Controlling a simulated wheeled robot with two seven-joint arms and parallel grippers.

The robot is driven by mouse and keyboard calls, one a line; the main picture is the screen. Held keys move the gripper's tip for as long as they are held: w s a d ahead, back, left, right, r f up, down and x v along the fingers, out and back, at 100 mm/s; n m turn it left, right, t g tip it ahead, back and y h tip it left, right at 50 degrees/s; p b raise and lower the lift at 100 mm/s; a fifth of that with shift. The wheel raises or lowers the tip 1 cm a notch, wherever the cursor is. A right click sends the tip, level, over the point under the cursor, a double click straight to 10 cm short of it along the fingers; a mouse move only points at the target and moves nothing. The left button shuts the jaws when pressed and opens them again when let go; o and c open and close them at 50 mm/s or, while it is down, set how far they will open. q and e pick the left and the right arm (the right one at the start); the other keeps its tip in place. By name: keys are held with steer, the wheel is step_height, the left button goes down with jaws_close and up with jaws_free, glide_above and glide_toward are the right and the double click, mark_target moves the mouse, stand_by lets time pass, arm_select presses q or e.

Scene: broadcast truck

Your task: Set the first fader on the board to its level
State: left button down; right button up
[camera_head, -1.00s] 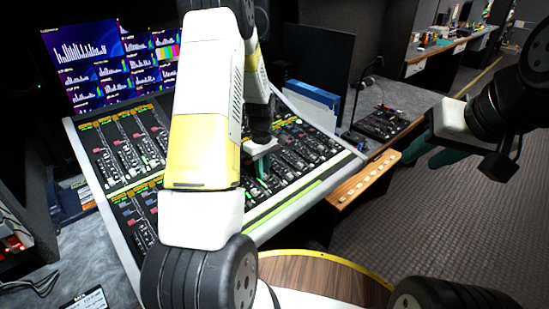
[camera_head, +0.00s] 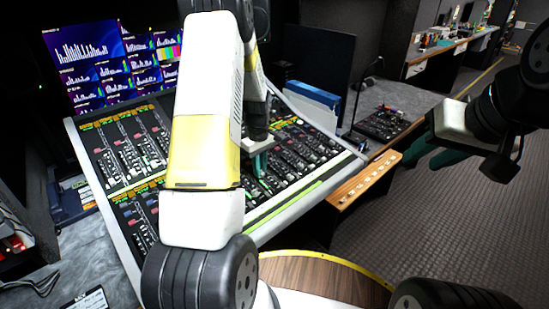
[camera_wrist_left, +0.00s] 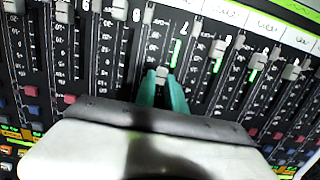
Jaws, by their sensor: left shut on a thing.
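The mixing board (camera_head: 300,205) fills the middle of the head view, with rows of faders in dark strips. My left gripper (camera_head: 259,165) reaches down onto its right section, and my arm hides much of the board. In the left wrist view, the teal fingers of my left gripper (camera_wrist_left: 161,84) are shut on a light grey fader cap (camera_wrist_left: 162,72). A green mark (camera_wrist_left: 175,53) beside that slot extends just above the cap in the picture. My right gripper (camera_head: 434,155) hangs over the floor at the right, teal fingers apart and empty.
Neighbouring fader caps (camera_wrist_left: 218,45) stand close on both sides of the held one, some with green marks. A wooden ledge (camera_head: 365,182) runs along the board's right side. Monitors (camera_head: 115,60) stand behind. Blue binders (camera_head: 315,95) stand at its back right.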

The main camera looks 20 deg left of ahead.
arm_select(q)
steer(key=c, duration=1.4)
jaws_free()
step_height(320, 180, up, 8)
steer(key=shift+f, duration=0.1)
